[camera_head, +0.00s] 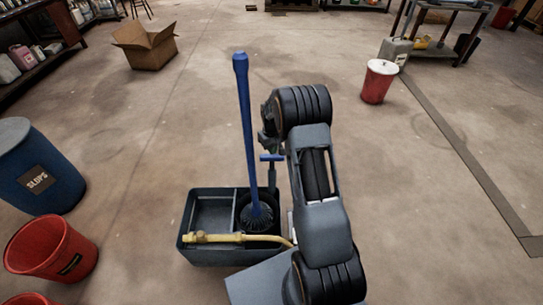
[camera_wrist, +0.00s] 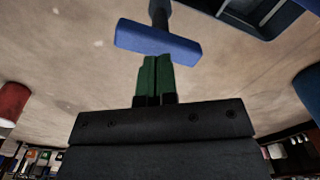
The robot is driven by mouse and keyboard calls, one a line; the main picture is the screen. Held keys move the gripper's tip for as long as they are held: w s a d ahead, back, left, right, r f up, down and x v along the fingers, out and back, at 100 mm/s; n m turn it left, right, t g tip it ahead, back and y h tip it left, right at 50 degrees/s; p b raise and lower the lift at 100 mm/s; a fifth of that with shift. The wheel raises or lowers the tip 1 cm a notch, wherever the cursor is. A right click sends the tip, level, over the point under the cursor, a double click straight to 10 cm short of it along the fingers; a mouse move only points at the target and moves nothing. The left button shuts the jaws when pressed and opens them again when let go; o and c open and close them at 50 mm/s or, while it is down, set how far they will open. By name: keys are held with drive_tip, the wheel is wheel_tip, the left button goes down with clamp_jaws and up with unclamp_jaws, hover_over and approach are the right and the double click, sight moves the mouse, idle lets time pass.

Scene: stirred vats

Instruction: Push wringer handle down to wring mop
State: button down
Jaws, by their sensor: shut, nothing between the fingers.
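The wringer handle is a dark lever with a blue crossbar grip (camera_head: 272,157), at the right rear of the dark mop bucket (camera_head: 190,258). The blue grip also fills the upper middle of the wrist view (camera_wrist: 158,40). The mop (camera_head: 243,130) has a blue shaft and stands nearly upright, its dark head down in the bucket. My gripper (camera_wrist: 154,62) has green fingers, shut together and empty, with tips at the grip's lower edge in the picture. I cannot tell whether they touch it. In the head view my arm hides most of the gripper.
A yellow bar (camera_head: 235,238) lies across the bucket's front. A blue slops drum (camera_head: 38,172) and a red bucket (camera_head: 50,248) stand at the left. A cardboard box (camera_head: 150,50) and a lidded red bucket (camera_head: 377,82) stand farther back. Floor around the mop bucket's rear is clear.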

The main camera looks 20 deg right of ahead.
sight(272, 159)
drive_tip(key=shift+f+b, duration=2.05)
drive_tip(key=shift+f, duration=1.35)
drive_tip(key=shift+r, duration=0.2)
drive_tip(key=shift+r+p, duration=2.05)
drive_tip(key=shift+r, duration=0.75)
drive_tip(key=shift+f, duration=0.15)
drive_tip(key=shift+f+b, duration=1.85)
drive_tip(key=shift+f, duration=0.9)
drive_tip(key=shift+r, duration=0.1)
drive_tip(key=shift+r+p, duration=2.35)
drive_tip(key=shift+r, duration=1)
drive_tip(key=shift+r, duration=0.1)
